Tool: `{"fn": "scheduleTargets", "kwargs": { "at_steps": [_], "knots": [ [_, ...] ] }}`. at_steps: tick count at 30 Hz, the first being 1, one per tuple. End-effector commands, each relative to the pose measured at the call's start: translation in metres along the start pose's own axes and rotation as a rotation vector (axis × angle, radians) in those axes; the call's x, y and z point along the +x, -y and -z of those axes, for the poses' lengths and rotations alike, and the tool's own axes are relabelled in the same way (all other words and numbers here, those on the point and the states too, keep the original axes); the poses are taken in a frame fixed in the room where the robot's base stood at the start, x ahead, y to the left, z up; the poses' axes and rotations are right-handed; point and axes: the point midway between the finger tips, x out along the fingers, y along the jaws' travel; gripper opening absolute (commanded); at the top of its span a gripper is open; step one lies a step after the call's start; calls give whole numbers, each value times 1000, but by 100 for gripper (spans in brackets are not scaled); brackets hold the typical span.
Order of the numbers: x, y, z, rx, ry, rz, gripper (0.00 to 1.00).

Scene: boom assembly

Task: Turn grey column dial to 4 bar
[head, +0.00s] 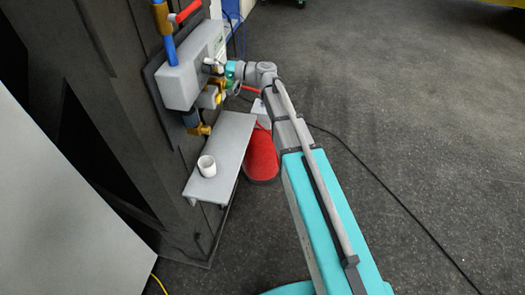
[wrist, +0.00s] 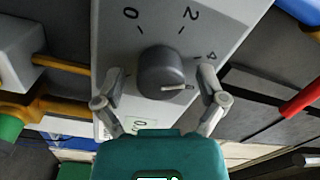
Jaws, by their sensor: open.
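The grey dial (wrist: 160,72) is a round knob on a light grey panel (wrist: 120,30) in the wrist view. The panel carries the marks 0, 2 and 4, plus a partly hidden mark below the dial. The dial's white pointer line points right, a little below the 4. My gripper (wrist: 161,78) is open, with one finger on each side of the dial. A gap shows on both sides, and I cannot tell whether a fingertip touches. In the head view my gripper (head: 222,70) is at the grey box (head: 182,85) on the dark column, where the dial itself is hidden.
Below the box, a grey shelf (head: 225,150) holds a white cup (head: 207,166). A red object (head: 262,155) stands on the floor beside the shelf. Brass fittings (wrist: 50,103) and a red lever (wrist: 302,98) flank the panel. Open floor lies to the right, crossed by a black cable.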

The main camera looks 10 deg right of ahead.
Motion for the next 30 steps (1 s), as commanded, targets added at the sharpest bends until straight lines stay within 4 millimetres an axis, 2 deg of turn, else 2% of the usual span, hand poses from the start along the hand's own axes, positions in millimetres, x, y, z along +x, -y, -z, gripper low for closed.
{"fn": "scheduleTargets", "kwargs": {
  "at_steps": [30],
  "knots": [
    [0, 1, 0, -669, 18, -4, 90]
  ]
}}
